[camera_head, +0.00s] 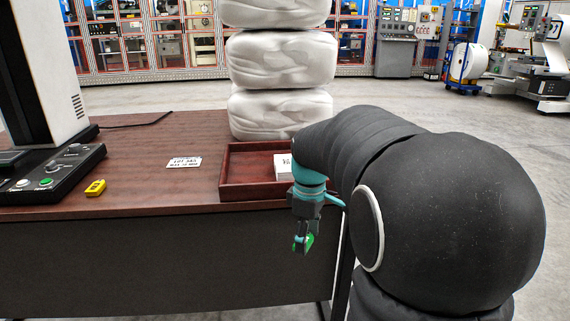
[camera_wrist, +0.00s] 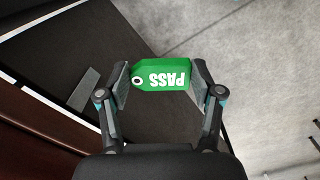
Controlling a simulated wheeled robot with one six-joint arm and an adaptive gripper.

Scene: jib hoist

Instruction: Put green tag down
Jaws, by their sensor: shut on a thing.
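The green tag (camera_wrist: 161,78) has the white word PASS on it, upside down in the wrist view, and a small hole at its left end. My gripper (camera_wrist: 160,85) is shut on it, with one finger at each end of the tag. In the head view my gripper (camera_head: 303,240) hangs in front of the table's front edge, and a bit of the green tag (camera_head: 309,241) shows between its fingers. The tag is held in the air, clear of the tabletop.
The brown table (camera_head: 150,140) bears an open wooden tray (camera_head: 238,189) with a white block (camera_head: 283,168) in it, a white label plate (camera_head: 184,162), a yellow tag (camera_head: 96,188) and a black control box (camera_head: 50,178). White sacks (camera_head: 280,60) stand stacked behind. Bare tabletop lies left of the tray.

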